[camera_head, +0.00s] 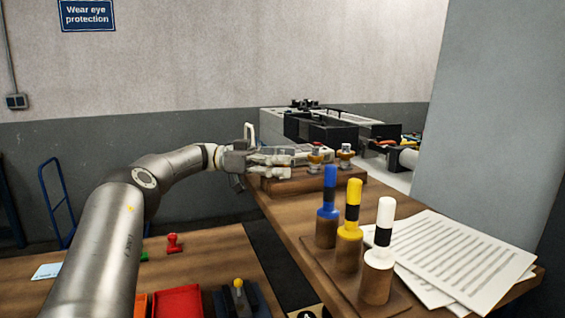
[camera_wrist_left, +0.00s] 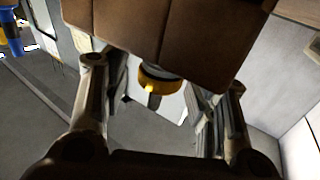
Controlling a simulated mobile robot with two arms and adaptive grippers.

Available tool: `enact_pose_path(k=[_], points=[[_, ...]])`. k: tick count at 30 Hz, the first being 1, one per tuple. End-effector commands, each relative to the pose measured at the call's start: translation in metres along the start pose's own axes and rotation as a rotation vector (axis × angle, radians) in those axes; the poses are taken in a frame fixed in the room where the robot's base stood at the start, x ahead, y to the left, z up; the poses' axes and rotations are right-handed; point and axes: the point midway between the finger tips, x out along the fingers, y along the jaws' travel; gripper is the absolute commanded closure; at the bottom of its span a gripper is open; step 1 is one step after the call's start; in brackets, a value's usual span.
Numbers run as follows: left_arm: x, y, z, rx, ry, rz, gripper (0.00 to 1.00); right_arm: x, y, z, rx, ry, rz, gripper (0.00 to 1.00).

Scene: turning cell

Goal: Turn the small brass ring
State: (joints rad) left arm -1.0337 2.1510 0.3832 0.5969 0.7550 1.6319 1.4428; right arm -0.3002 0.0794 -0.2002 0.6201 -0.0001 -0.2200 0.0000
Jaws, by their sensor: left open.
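Two brass-coloured rings, one to the left (camera_head: 315,158) and one to the right (camera_head: 346,152), stand on a wooden block (camera_head: 330,182) at the table's far left edge. I cannot tell from the head view which is the small one. My left gripper (camera_head: 285,165) is open at the left end of the block, left of both rings. In the left wrist view one brass ring (camera_wrist_left: 160,79) shows between the spread fingers (camera_wrist_left: 165,75), beyond the tips, partly hidden by the wooden block (camera_wrist_left: 175,30). I see no contact. My right gripper is not in view.
Blue (camera_head: 329,190), yellow (camera_head: 352,205) and white (camera_head: 385,225) handled tools stand in a wooden rack nearer me. Paper sheets (camera_head: 450,262) lie right of them. A machine (camera_head: 320,128) stands behind the block. A red tray (camera_head: 178,302) is on the lower-left table.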

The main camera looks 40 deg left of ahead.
Motion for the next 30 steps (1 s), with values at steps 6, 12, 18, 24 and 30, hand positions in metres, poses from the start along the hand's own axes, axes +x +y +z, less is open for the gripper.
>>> enact_pose_path(k=[6,12,18,24,30], points=[[0.000,0.000,-0.001,0.000,-0.001,0.000,0.47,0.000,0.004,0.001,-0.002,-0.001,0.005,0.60],[0.001,0.000,-0.026,0.004,0.000,0.001,0.47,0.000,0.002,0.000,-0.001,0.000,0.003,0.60],[0.001,-0.001,-0.068,0.005,-0.002,0.000,0.47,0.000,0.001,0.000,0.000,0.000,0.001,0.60],[0.000,-0.001,-0.088,0.000,-0.001,-0.002,0.47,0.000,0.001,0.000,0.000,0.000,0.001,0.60],[0.001,0.000,-0.097,0.000,-0.002,0.000,0.47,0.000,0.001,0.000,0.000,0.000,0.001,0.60]])
